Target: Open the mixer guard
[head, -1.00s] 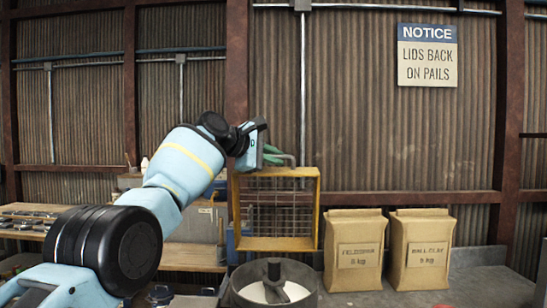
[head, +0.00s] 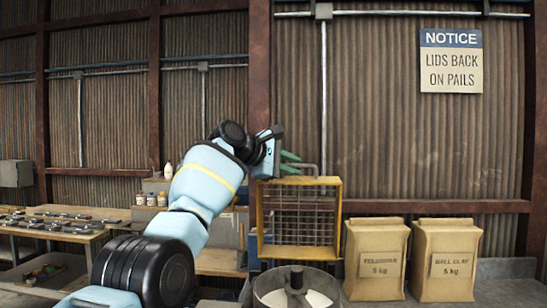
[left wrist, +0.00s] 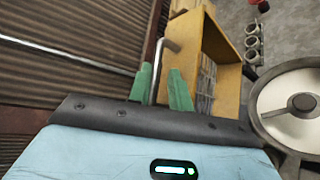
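The mixer guard (head: 338,215) is a yellow frame with a wire grid, standing upright behind the mixer bowl (head: 262,304). A grey bent handle bar (head: 315,168) rises at its top; it also shows in the left wrist view (left wrist: 171,45). My left gripper (head: 291,162) is at the top of the guard, beside the handle. In the left wrist view its two green fingers (left wrist: 161,85) are apart, with the bar passing between them. Contact with the bar cannot be told. The bowl with its white inside is at the right there (left wrist: 262,135). My right gripper is out of view.
Two paper bags, marked feldspar (head: 375,262) and ball clay (head: 447,262), stand right of the guard. A bench with tools (head: 60,222) and several small bottles (head: 151,199) are at the left. A corrugated wall closes the back.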

